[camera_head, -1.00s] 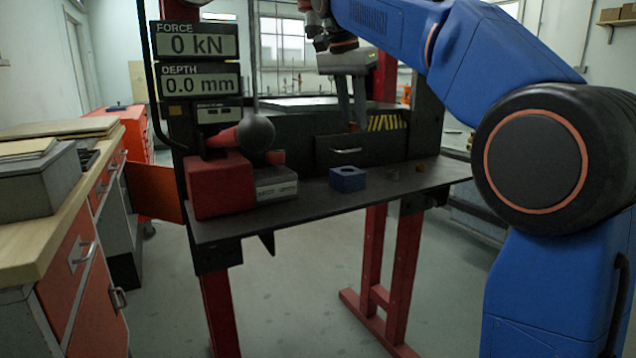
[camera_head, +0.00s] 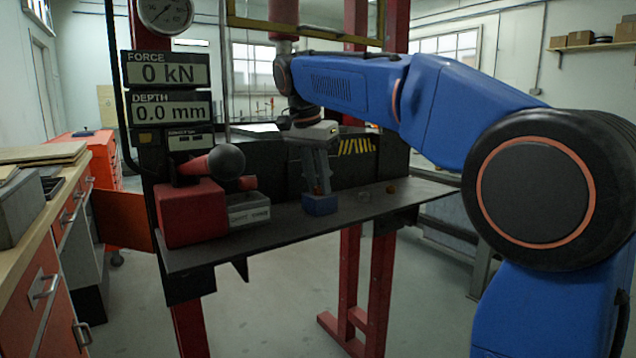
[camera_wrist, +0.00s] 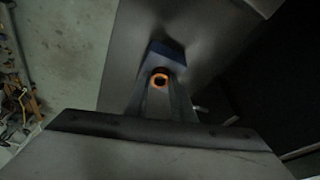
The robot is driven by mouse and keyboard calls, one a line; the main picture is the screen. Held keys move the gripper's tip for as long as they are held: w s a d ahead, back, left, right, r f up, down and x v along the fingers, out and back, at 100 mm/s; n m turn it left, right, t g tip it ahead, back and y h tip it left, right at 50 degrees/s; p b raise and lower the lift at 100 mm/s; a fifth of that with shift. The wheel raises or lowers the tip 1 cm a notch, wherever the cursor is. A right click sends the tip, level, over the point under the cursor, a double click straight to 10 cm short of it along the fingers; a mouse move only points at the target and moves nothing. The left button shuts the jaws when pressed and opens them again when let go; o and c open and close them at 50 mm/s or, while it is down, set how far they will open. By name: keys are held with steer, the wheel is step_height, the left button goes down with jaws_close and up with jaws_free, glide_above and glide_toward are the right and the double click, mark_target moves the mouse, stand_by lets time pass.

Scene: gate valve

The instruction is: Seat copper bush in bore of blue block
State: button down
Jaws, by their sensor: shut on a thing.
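The blue block (camera_head: 320,206) sits on the dark bench of the press, and its upper part is behind my fingertips in the head view. In the wrist view the blue block (camera_wrist: 168,52) shows just beyond the fingers. The copper bush (camera_wrist: 159,71) is an orange ring between my fingertips. My gripper (camera_wrist: 158,82) points down and is shut on the bush. In the head view my gripper (camera_head: 322,188) is right at the block's top. The bore is hidden, and I cannot tell how far the bush is in it.
A red block (camera_head: 193,214) and a grey box (camera_head: 248,211) stand left of the blue block. The displays read 0 kN and 0.0 mm. The bench front edge is bare.

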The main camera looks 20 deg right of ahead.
steer(key=shift+f, duration=0.5)
steer(key=shift+s+f, duration=0.1)
steer(key=shift+f, duration=0.35)
steer(key=c, duration=1.5)
jaws_free()
steer(key=shift+c, duration=0.2)
steer(key=v, duration=1.3)
steer(key=shift+w+d+r, duration=0.2)
steer(key=shift+w+r, duration=0.05)
steer(key=shift+r, duration=0.1)
steer(key=s+d+f+n+t+y, duration=0.1)
steer(key=s+d+f+n, duration=0.2)
steer(key=s+f, duration=0.7)
steer(key=s+d+f+n+t, duration=0.1)
steer(key=s+d+f+n, duration=0.2)
steer(key=s+f, duration=0.8)
steer(key=s+d+f+n+y, duration=0.1)
steer(key=s+d+f+n, duration=0.3)
steer(key=s+f, duration=0.6)
step_height(320, 180, down, 9)
steer(key=shift+s+f+n+t+y, duration=0.1)
steer(key=shift+s+n+t+y, duration=0.1)
steer(key=shift+n+t+y, duration=0.15)
